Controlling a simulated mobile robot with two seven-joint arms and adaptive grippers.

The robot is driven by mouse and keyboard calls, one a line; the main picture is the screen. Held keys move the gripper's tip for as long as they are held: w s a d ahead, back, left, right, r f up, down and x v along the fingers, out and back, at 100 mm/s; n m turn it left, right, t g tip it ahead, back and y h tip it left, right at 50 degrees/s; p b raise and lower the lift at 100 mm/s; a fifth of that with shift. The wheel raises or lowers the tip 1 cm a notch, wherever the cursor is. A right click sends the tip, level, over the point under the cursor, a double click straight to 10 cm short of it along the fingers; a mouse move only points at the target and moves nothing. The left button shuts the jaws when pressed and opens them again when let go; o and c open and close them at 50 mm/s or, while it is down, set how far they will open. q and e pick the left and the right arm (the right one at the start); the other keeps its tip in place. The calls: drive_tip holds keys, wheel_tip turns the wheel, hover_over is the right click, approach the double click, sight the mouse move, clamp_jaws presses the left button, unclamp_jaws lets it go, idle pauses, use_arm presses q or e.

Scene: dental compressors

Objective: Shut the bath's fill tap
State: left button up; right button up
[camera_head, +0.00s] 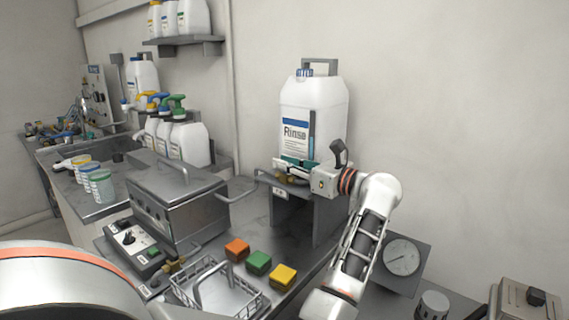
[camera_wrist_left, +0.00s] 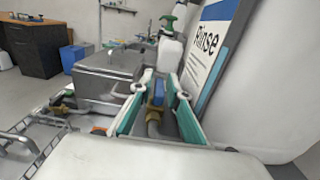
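The bath is a lidded metal box (camera_head: 178,208), left of centre in the head view. Its fill tap has a brass body (camera_head: 285,178) and sits below the white Rinse jug (camera_head: 312,112), with a pipe running left to the bath. In the left wrist view the tap shows a blue handle (camera_wrist_left: 158,92) above the brass. My left gripper (camera_wrist_left: 160,82) has its teal fingers on either side of the handle, with gaps visible; it is open. In the head view this gripper (camera_head: 296,164) partly hides the tap. The handle's exact setting is unclear. My right gripper is out of view.
A wire basket (camera_head: 215,290) and orange (camera_head: 237,249), green (camera_head: 258,263) and yellow (camera_head: 283,277) blocks lie in front. A second brass valve (camera_head: 172,266) is at the bath's front. The jug's stand (camera_head: 325,225) and a dial gauge (camera_head: 403,258) are close to my arm.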

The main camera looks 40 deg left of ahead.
use_arm(q)
clamp_jaws()
